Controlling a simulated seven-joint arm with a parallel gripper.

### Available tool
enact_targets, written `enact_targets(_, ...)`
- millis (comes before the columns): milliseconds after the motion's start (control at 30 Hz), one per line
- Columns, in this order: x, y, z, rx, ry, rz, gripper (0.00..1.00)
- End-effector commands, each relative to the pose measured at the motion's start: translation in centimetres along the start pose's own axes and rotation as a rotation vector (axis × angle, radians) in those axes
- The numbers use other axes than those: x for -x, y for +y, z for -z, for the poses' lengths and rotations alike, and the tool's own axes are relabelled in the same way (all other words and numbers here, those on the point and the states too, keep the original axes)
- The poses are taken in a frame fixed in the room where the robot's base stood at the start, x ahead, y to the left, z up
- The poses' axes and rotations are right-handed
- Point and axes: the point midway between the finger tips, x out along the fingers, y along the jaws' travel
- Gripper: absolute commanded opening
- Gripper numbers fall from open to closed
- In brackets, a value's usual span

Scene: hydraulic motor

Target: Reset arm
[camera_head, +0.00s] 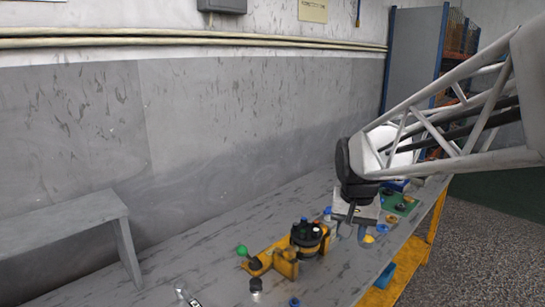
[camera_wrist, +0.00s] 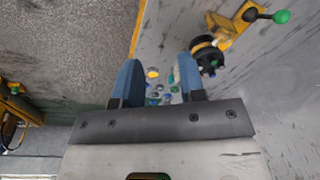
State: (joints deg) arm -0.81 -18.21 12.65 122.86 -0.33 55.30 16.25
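My gripper (camera_head: 352,230) hangs over the right part of the grey bench, to the right of the hydraulic motor. In the wrist view its two blue fingers stand apart with nothing held between the tips (camera_wrist: 157,62). The black and yellow motor (camera_head: 308,236) sits upright in a yellow fixture (camera_head: 285,263) with a green-knobbed lever (camera_head: 242,250). The motor also shows in the wrist view (camera_wrist: 207,54), right of the fingers. Several small blue, yellow and pale parts (camera_wrist: 154,88) show beyond the fingers, partly hidden by them.
A dark cylindrical part (camera_head: 256,286), a blue cap (camera_head: 294,302) and a white-labelled item (camera_head: 187,297) lie at the front. A green tray (camera_head: 404,204) with parts is at the far right. A raised grey shelf (camera_head: 65,222) stands left. The bench (camera_head: 215,240) is bare behind the motor.

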Motion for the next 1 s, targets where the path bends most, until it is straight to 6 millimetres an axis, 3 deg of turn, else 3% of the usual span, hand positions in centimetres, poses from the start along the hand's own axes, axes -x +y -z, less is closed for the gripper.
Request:
enact_targets(267, 1.3, 2.5, -7.4, 0.084, 0.038, 0.006, 0.37)
enact_targets(600, 1.0, 5.3, -16.0, 0.188, 0.081, 0.009, 0.37)
enact_targets(800, 0.3, 6.3, -19.4, 0.230, 0.098, 0.008, 0.37)
enact_targets(1000, 0.0, 6.7, -20.6, 0.247, 0.103, 0.007, 0.37)
